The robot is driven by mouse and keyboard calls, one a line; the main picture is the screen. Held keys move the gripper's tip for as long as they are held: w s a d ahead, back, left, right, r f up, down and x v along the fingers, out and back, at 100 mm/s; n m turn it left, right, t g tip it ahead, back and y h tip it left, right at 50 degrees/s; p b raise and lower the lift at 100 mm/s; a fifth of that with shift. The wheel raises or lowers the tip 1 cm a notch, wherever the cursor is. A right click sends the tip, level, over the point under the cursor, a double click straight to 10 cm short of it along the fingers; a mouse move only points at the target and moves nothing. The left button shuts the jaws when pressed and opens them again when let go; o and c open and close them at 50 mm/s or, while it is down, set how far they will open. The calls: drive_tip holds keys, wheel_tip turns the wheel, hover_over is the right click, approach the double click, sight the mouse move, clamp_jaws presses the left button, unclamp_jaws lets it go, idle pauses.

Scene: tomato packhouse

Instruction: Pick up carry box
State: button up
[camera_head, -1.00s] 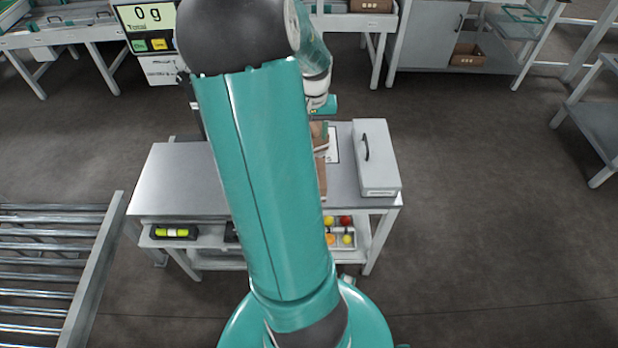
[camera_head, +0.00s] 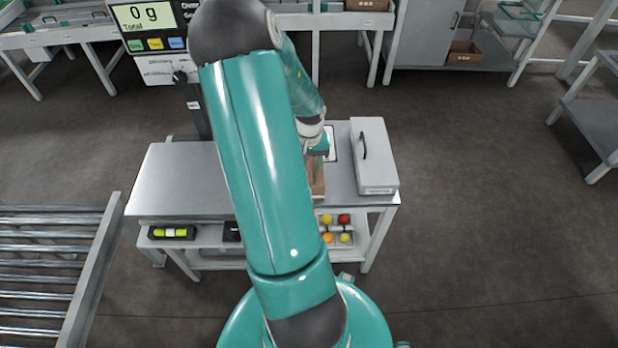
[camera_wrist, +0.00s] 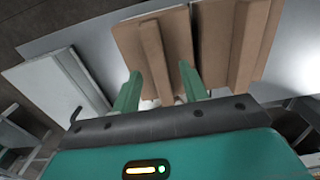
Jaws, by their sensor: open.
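The carry box, a brown cardboard-like thing (camera_head: 318,184), sits on the grey bench; my arm hides most of it in the head view. In the wrist view its brown panels (camera_wrist: 138,45) fill the upper middle, with two raised strips. My gripper (camera_wrist: 162,88) is open, its two green fingers pointing at the brown panels. In the head view the gripper end (camera_head: 318,148) is just behind the box's visible part, partly hidden.
A grey case (camera_head: 374,160) with a dark handle stands right of the box, and shows at left in the wrist view (camera_wrist: 50,95). The bench's left top (camera_head: 178,180) is clear. A scale display (camera_head: 147,18) rises behind. A roller conveyor (camera_head: 50,270) is at left.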

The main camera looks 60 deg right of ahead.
clamp_jaws()
drive_tip(key=shift+r, duration=0.2)
drive_tip(key=shift+w+r, duration=0.1)
drive_tip(key=shift+r, duration=0.45)
drive_tip(key=s+a+r, duration=0.9)
drive_tip(key=a+r, duration=0.1)
drive_tip(key=r, duration=0.1)
drive_tip(key=shift+s+r, duration=0.2)
drive_tip(key=shift+r, duration=0.15)
